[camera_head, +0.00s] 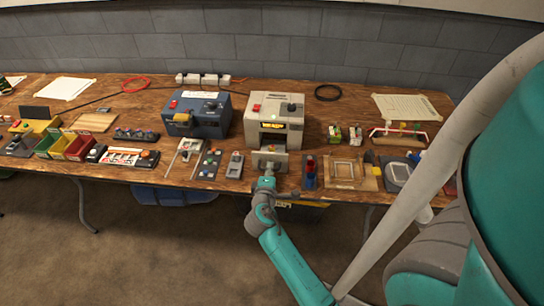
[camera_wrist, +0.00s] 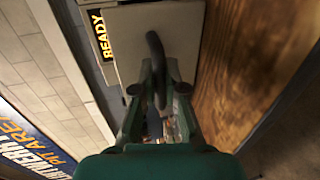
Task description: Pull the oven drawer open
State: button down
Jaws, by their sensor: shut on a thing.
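The oven (camera_head: 274,108) is a light grey box with a red switch and a dark knob on top and a lit yellow display on its front. Its pale drawer front (camera_head: 270,160) is below the display and seems to stand forward of the body; how far I cannot tell. In the wrist view, the drawer front (camera_wrist: 178,30) carries a dark curved handle (camera_wrist: 153,45), beside the yellow READY display (camera_wrist: 100,35). My gripper (camera_head: 267,176) is at the drawer front. In the wrist view my gripper (camera_wrist: 160,100) is shut on the handle.
A blue machine (camera_head: 195,113) stands left of the oven. Small devices (camera_head: 208,164) lie left of the drawer and a red-and-blue device (camera_head: 310,172) lies right of it. The wooden table (camera_head: 345,107) is crowded; open floor (camera_head: 150,240) lies in front.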

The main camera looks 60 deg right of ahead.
jog(key=v, duration=0.2)
jog(key=f+v, duration=0.1)
jog(key=v, duration=0.1)
jog(key=shift+a, duration=0.15)
jog(key=c, duration=1.2)
grip_release()
jog(key=v, duration=1.2)
jog(key=shift+s, duration=0.1)
